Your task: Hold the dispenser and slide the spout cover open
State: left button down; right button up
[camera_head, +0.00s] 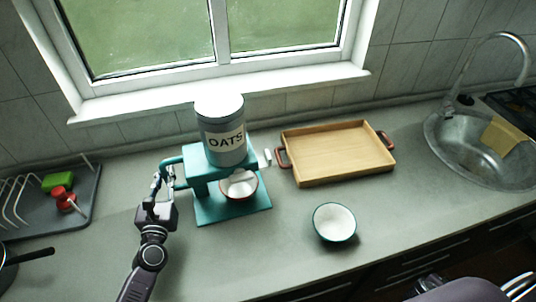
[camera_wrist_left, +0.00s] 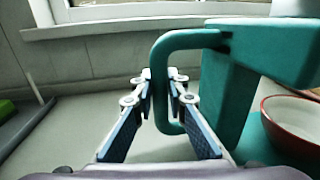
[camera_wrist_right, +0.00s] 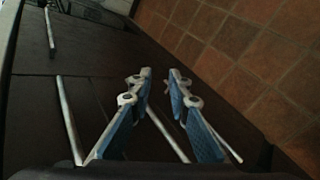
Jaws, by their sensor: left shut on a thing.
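The teal dispenser (camera_head: 205,159) stands on the counter with a grey canister labelled OATS (camera_head: 222,135) on top. Its side handle (camera_wrist_left: 160,62) is on the left. My left gripper (camera_wrist_left: 160,76) is shut on this upright handle, one finger on each side; in the head view the gripper is at the dispenser's left. A small white tab (camera_head: 266,157) sticks out at the dispenser's right side. I cannot tell whether the spout cover is open. A red-rimmed white bowl (camera_head: 239,186) stands on the dispenser's base under the spout. My right gripper (camera_wrist_right: 160,72) is open and empty, low by the cabinet fronts.
A wooden tray (camera_head: 340,153) with reddish handles lies to the right. A teal bowl (camera_head: 334,222) stands near the front edge. A sink (camera_head: 480,150) is at far right. A dish rack (camera_head: 45,205) with a green sponge (camera_head: 57,181) is at far left.

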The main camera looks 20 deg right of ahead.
jog(key=s+d+r+g+h, duration=0.1)
jog(key=s+d+r+h, duration=0.15)
jog(key=d+r, duration=0.55)
jog(key=s+d+r+g+h, duration=0.1)
jog(key=d+r+h, duration=0.2)
jog(key=d+r, duration=0.55)
notch_tip(320, 180, up, 18)
jog(key=d+m+g+h, duration=0.1)
jog(key=m+g+h, duration=0.1)
jog(key=m+h, duration=0.1)
jog(key=w+a+f+t+y, duration=0.15)
jog(key=w+a+t, duration=0.25)
jog(key=w+a, duration=0.5)
jog(key=w+a+f+m+t+y, duration=0.1)
jog(key=w+a+t+y, duration=0.15)
jog(key=w+a, duration=0.65)
jog(key=w+a+f+t+y, duration=0.15)
jog(key=w+a+t, duration=0.25)
jog(key=w+a, duration=0.5)
jog(key=t+y, duration=0.7)
jog(key=y, duration=0.6)
send_near(269, 156)
jog(key=shift+m+g, duration=0.25)
jog(key=shift+m, duration=0.05)
jog(key=x, duration=1.1)
jog(key=shift+w+r, duration=0.15)
